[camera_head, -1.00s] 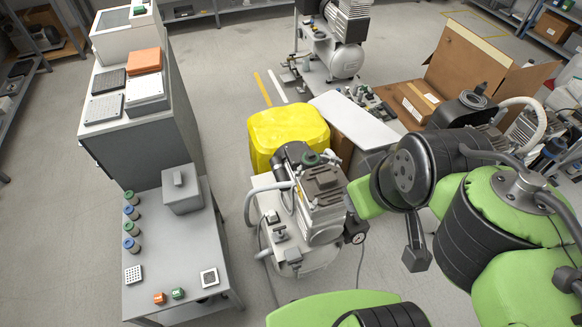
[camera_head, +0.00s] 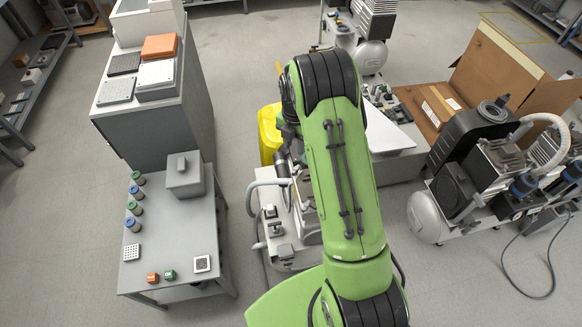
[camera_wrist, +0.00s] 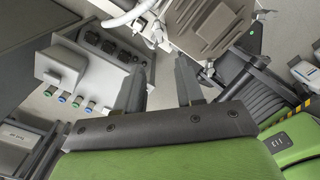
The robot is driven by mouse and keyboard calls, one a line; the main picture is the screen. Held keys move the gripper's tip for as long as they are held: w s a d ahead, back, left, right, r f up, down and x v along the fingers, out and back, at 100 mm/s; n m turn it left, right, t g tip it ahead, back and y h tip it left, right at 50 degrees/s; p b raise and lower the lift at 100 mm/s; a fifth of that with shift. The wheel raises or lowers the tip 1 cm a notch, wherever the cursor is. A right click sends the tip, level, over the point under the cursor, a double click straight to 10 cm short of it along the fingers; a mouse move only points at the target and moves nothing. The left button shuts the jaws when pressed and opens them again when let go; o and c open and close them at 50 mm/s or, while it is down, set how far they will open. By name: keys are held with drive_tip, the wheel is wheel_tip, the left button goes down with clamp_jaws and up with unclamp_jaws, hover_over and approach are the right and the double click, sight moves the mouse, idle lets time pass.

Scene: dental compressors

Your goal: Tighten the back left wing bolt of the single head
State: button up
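The single-head compressor (camera_head: 279,228) stands in the middle of the head view, and my green arm covers much of it, including most of its head. In the wrist view, a ribbed grey-brown head (camera_wrist: 212,25) shows at the top, beyond my fingers. My gripper (camera_wrist: 158,68) is open, with a clear gap between its two dark fingers and nothing held. Its fingertips point toward the area at the left of that head; I cannot tell whether they touch anything. In the head view the gripper is not clearly visible. I cannot make out the back left wing bolt.
A grey table (camera_head: 165,255) with a grey box (camera_head: 185,178), several jars and small blocks stands at left. A yellow container (camera_head: 268,132) is behind the compressor. Another compressor (camera_head: 470,185) and an open cardboard box (camera_head: 505,65) are at right.

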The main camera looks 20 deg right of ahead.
sight(295, 171)
wheel_tip(295, 171, down, 12)
drive_tip(key=shift+d+f+b, duration=0.1)
drive_tip(key=shift+f+b, duration=0.05)
drive_tip(key=shift+b, duration=0.45)
clamp_jaws()
